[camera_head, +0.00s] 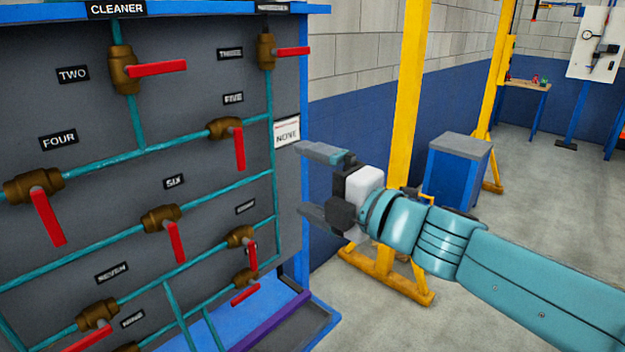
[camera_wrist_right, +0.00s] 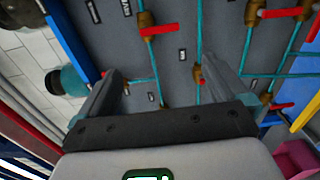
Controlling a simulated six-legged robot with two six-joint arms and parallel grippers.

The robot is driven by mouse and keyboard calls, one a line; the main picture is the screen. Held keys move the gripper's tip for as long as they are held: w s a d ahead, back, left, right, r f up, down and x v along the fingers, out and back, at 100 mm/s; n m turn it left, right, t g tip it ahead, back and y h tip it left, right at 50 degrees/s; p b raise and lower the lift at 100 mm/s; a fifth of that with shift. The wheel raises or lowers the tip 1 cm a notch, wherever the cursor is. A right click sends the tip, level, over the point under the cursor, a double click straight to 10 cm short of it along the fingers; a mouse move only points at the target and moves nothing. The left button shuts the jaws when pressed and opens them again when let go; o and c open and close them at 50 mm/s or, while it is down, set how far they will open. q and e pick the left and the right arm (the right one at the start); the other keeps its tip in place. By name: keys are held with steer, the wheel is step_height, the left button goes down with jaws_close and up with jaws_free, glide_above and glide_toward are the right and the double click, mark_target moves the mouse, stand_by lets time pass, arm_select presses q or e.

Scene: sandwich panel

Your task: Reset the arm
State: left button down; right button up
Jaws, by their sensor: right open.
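My right arm comes in from the right in the head view. Its gripper (camera_head: 318,182) is open and empty, in the air just right of the panel's edge. The valve panel (camera_head: 85,105) is dark grey with teal pipes, brass valves and red handles. The handle by label TWO (camera_head: 158,68) points right, and the handle by FIVE (camera_head: 239,149) hangs down. In the right wrist view the two fingers (camera_wrist_right: 150,85) stand apart with the panel behind them, tilted in the picture. Nothing is between the fingers. My left gripper is not in view.
A blue cabinet (camera_head: 456,178) and a yellow post (camera_head: 405,100) with a wide foot stand behind my right arm. A blue ledge (camera_head: 215,318) runs under the panel. Grey floor (camera_head: 560,205) is open at the right.

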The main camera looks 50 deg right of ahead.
stand_by(0.4)
steer(key=w+a+f+m+g+y, duration=0.15)
steer(key=w+a+f, duration=0.25)
steer(key=f, duration=0.6)
steer(key=w+a+f+m+g+y, duration=0.1)
steer(key=w+a+f+g+y, duration=0.2)
steer(key=f, duration=0.6)
steer(key=w+a+f+m+g, duration=0.1)
steer(key=w+a+f+g, duration=0.3)
steer(key=f, duration=0.6)
steer(key=s+a+f+m+g, duration=0.25)
steer(key=s+a+f, duration=0.2)
steer(key=f, duration=0.45)
steer(key=s+a+f+m+g, duration=0.1)
steer(key=s+a+f+m, duration=0.3)
steer(key=f, duration=0.5)
steer(key=s+a+f+m+g, duration=0.1)
steer(key=s+f+m+g, duration=0.1)
steer(key=s+f+m, duration=0.3)
steer(key=s+a+f+m+g+h, duration=0.1)
steer(key=s+a+f+m+g, duration=0.1)
steer(key=s+f+m, duration=0.3)
steer(key=s+f+g, duration=0.1)
steer(key=s, duration=0.3)
steer(key=shift+a+f+m+g, duration=0.2)
steer(key=shift+a+m+g, duration=0.1)
steer(key=shift+m, duration=0.1)
